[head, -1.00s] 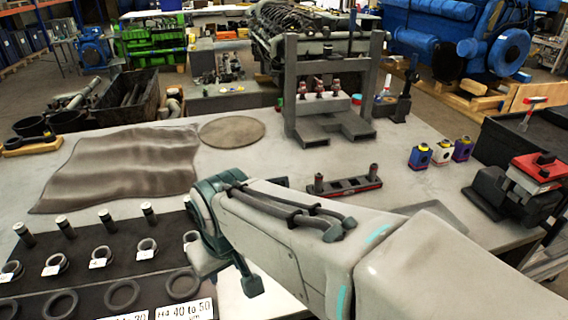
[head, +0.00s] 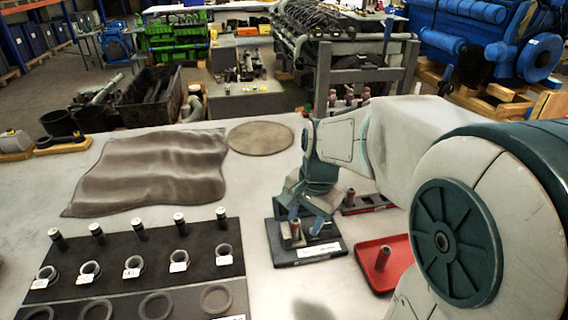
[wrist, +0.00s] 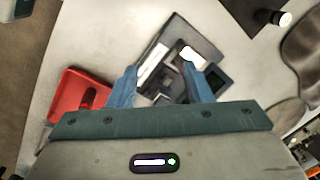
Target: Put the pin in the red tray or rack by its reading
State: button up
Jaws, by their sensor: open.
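A dark gauge stand (head: 283,252) with a white label lies on the bench. A small pin (head: 296,229) stands upright at it; its pale top shows in the wrist view (wrist: 188,54), close to my right-hand fingertip. My gripper (head: 306,222) is open and low over the stand; it also shows in the wrist view (wrist: 163,84) with nothing clearly between the fingers. The red tray (head: 366,247) lies right of the stand, with another pin (head: 382,258) in it. The black-and-red rack (head: 375,203) is behind, partly hidden by my arm, with a pin (head: 349,197) at its left end.
A dark mat (head: 203,241) at left bears several rings, labels and a row of upright pins. A wavy brown cloth (head: 150,170) and a round brown disc (head: 261,136) lie behind. Bare bench shows between the mat and the stand.

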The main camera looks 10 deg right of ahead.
aim_at(298, 220)
jog(key=w+f+m+p, duration=0.1)
jog(key=w+m, duration=0.1)
jog(key=w, duration=0.1)
jog(key=w+f+m+g, duration=0.1)
jog(key=w+m, duration=0.2)
jog(key=w+d+m+y+p, duration=0.1)
jog(key=w+m, duration=0.2)
jog(key=shift+w+f+p, duration=0.3)
jog(key=shift+f+p, duration=0.05)
jog(key=shift+f, duration=0.05)
jog(key=shift+f+b, duration=3.35)
jog(key=shift+f, duration=1.2)
grip_shut()
jog(key=shift+r, duration=0.2)
jog(key=shift+r+p, duration=2.25)
jog(key=shift+r, duration=0.3)
